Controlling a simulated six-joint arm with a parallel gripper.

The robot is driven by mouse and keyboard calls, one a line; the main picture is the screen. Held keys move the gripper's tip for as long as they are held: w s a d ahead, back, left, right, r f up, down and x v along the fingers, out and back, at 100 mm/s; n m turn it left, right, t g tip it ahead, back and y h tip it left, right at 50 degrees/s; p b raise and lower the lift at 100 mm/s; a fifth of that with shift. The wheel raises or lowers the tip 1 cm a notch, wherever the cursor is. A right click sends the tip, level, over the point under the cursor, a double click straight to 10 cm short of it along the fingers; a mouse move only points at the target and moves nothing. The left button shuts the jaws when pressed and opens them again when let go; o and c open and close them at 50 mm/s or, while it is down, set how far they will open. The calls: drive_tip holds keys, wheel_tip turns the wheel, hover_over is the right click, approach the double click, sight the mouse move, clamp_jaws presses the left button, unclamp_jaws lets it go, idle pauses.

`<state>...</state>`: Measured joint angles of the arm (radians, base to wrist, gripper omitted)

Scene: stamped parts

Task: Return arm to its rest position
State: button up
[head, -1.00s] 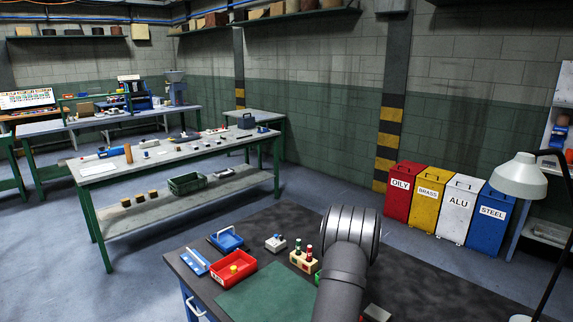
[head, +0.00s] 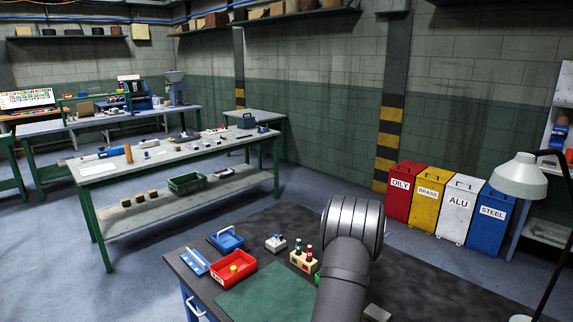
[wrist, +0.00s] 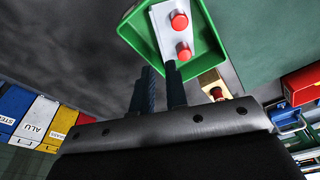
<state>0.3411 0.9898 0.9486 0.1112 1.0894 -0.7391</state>
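My gripper shows in the wrist view (wrist: 160,70), its two dark fingers a little apart with grey tabletop visible between them and nothing held. A green tray (wrist: 214,62) lies near the fingertips at the top of that view. It holds a pale block (wrist: 165,22) with red round knobs.
A desk lamp (head: 520,176) stands at right. The bench right of my arm looks mostly clear.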

drive_tip(key=f, duration=0.5)
drive_tip(key=w+f, duration=0.1)
drive_tip(key=f, duration=0.2)
drive_tip(key=shift+a+f, duration=0.25)
drive_tip(key=shift+f, duration=0.1)
wheel_tip(320, 180, up, 5)
drive_tip(key=shift+d+f, duration=0.15)
drive_tip(key=s+d+r, duration=0.7)
drive_tip(key=s+d, duration=0.1)
drive_tip(key=s, duration=0.1)
drive_tip(key=a+n, duration=0.4)
drive_tip(key=a, duration=1.7)
drive_tip(key=shift+y, duration=0.3)
drive_tip(key=w+a+f, duration=0.1)
drive_tip(key=a+f, duration=0.1)
drive_tip(key=w+a+f, duration=0.3)
drive_tip(key=a+f, duration=0.1)
drive_tip(key=a, duration=0.1)
drive_tip(key=shift+w+a, duration=0.1)
drive_tip(key=shift+w, duration=0.1)
drive_tip(key=s+d+r, duration=0.4)
drive_tip(key=d+r, duration=0.1)
drive_tip(key=d, duration=0.3)
drive_tip(key=d+m, duration=0.2)
drive_tip(key=d, duration=0.9)
drive_tip(key=shift+w+d+r, duration=0.2)
drive_tip(key=shift+w, duration=0.25)
